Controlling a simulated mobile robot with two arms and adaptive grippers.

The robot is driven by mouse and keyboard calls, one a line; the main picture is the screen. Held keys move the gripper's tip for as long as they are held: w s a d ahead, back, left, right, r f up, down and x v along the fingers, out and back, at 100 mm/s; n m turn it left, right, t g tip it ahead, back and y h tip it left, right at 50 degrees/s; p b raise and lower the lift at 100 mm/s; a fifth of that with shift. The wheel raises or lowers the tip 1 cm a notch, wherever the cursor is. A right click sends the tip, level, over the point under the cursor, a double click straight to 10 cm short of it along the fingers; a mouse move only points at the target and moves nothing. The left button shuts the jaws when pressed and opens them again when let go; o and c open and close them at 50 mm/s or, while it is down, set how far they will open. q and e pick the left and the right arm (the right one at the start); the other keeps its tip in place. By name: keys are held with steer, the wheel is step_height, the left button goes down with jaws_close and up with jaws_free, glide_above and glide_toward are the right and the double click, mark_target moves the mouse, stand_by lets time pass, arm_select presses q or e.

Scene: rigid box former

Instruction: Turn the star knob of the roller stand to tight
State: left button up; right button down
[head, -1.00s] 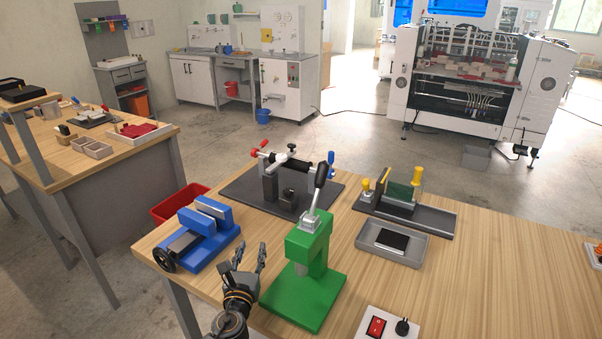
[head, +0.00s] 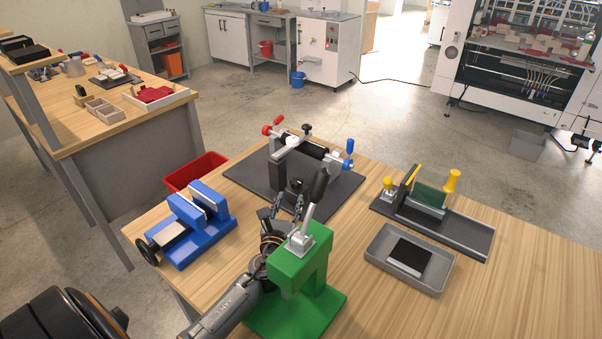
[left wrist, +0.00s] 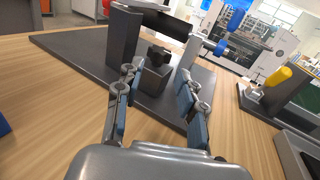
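The roller stand (head: 243,171) is a dark base plate with two uprights and a black roller between them. A small dark block on its near part carries a black star knob (head: 295,185); another black knob (head: 306,129) tops the roller stand's back. In the left wrist view the star knob (left wrist: 158,54) sits ahead, roughly centred between my fingers. My left gripper (head: 281,208) is open and empty, at the near edge of the stand, short of the block; it also shows in the left wrist view (left wrist: 157,84). The knob's tightness cannot be told. My right gripper is not in view.
A green press (head: 290,315) with a black-handled lever stands close beside my left forearm. A blue vise (head: 205,235) is left of it. A grey tray (head: 424,283) and a fixture with yellow knobs (head: 470,236) are at right. Bare wood lies between them.

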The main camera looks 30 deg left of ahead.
mark_target(298, 178)
arm_select(q)
steer(key=b+x, duration=0.3)
steer(key=x, duration=0.8)
steer(key=shift+w+a+f, duration=0.1)
steer(key=shift+w+f, duration=0.05)
steer(key=shift+w+a, duration=0.2)
steer(key=shift+w, duration=0.35)
jaws_close()
